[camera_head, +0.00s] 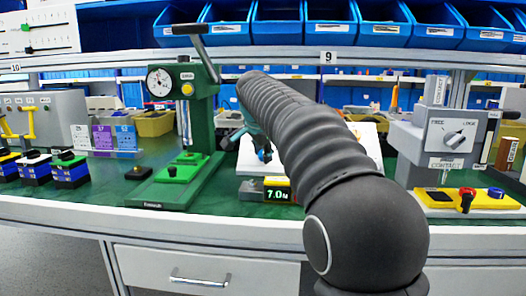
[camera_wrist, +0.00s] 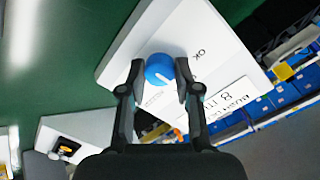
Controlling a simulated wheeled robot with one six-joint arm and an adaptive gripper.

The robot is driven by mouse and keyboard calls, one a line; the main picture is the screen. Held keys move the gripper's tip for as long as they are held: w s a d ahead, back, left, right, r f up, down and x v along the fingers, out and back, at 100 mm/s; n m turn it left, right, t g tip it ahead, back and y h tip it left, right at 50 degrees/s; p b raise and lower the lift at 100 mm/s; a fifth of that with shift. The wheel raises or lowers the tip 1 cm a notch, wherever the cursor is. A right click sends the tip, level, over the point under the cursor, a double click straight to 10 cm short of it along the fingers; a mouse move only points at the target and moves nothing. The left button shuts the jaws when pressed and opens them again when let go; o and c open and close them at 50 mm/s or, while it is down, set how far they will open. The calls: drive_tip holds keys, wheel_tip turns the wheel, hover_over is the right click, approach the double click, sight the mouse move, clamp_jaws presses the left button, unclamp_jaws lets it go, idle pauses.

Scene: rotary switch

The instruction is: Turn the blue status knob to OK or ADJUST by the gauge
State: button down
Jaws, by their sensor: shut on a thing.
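The blue status knob (camera_wrist: 160,70) sits on a white panel (camera_wrist: 128,58) in the wrist view, with a white pointer line on its face. The word OK is printed on the panel to the right of the knob. My gripper (camera_wrist: 159,72) is shut on the knob, one finger on each side. In the head view the knob (camera_head: 264,155) shows small beside my arm, and my gripper (camera_head: 250,140) is mostly hidden behind my arm. The gauge (camera_head: 159,82) is a round white dial on a green press stand left of my arm. An ADJUST label is not readable.
A display reading 7.0 (camera_head: 277,194) stands in front of the white panel. A grey machine with a FREE/LOCK dial (camera_head: 455,136) stands at the right. Boxes with yellow levers (camera_head: 28,122) stand at the left. Blue bins (camera_head: 330,22) line the shelf above.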

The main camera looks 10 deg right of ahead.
drive_tip(key=shift+f+n+p, duration=0.15)
drive_tip(key=shift+n+p, duration=1.15)
drive_tip(key=shift+n, duration=1.2)
drive_tip(key=shift+n+h+p, duration=0.3)
drive_tip(key=shift+n+p, duration=0.8)
drive_tip(key=shift+n, duration=1.6)
idle(2.8)
